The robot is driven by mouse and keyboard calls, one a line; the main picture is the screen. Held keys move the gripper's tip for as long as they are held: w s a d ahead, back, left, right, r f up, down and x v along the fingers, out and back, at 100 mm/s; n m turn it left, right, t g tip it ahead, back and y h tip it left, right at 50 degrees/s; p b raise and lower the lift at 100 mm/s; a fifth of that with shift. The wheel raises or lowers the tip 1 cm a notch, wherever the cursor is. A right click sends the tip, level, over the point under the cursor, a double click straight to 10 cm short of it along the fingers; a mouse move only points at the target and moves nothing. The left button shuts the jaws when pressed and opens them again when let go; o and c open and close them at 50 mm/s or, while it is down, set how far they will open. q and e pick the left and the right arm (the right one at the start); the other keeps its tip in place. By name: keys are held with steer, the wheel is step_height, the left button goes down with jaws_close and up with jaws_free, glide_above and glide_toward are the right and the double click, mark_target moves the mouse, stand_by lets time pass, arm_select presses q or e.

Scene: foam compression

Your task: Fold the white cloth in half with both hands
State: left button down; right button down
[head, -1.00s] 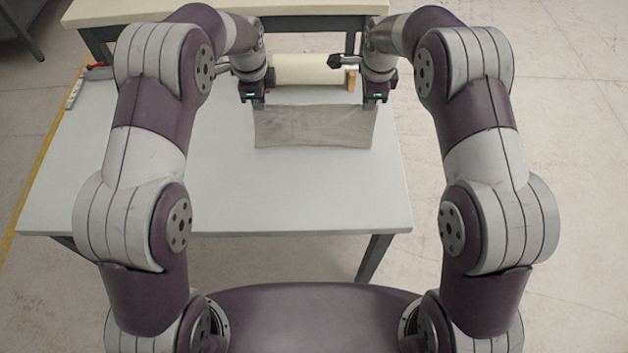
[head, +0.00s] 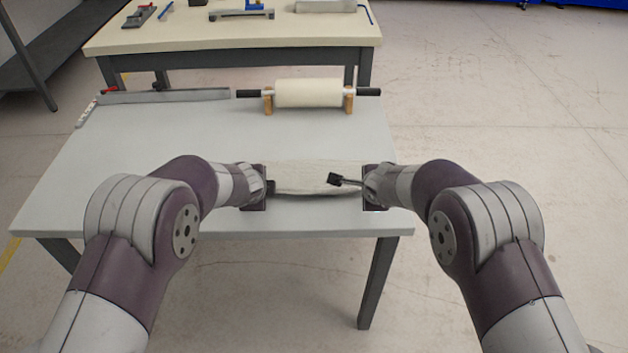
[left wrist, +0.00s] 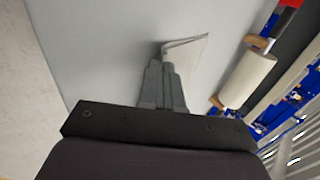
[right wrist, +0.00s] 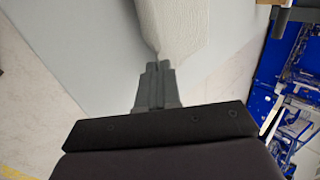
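The white cloth (head: 305,173) lies spread between my two grippers near the front edge of the grey table, with its near side bulging as if doubled over. My left gripper (head: 266,187) is at its left end and my right gripper (head: 368,187) at its right end. In the left wrist view the closed fingers (left wrist: 164,70) meet a corner of the cloth (left wrist: 188,48). In the right wrist view the closed fingers (right wrist: 158,67) pinch the cloth (right wrist: 190,25). My grippers hide parts of both ends, and I cannot tell how its layers line up.
A cream roller (head: 308,93) with black handles rests on wooden supports at the table's back. A long grey metal bar (head: 165,96) lies at the back left. The grey table (head: 130,150) is clear left of the cloth. A second table (head: 230,38) stands behind.

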arm_select(q)
steer(key=shift+s, duration=0.1)
arm_select(e)
steer(key=shift+s, duration=0.1)
arm_select(q)
steer(key=shift+f, duration=0.1)
arm_select(e)
steer(key=shift+f, duration=0.1)
arm_select(q)
steer(key=c, duration=1)
jaws_free()
arm_select(e)
steer(key=c, duration=1)
jaws_free()
arm_select(q)
steer(key=r, duration=0.2)
steer(key=shift+s+r, duration=0.3)
steer(key=shift+s, duration=0.05)
arm_select(e)
steer(key=r, duration=0.2)
steer(key=shift+s+r, duration=0.3)
steer(key=shift+s, duration=0.05)
arm_select(q)
steer(key=v, duration=0.8)
arm_select(e)
steer(key=v, duration=0.8)
arm_select(q)
steer(key=shift+r, duration=0.15)
arm_select(e)
steer(key=shift+r, duration=0.15)
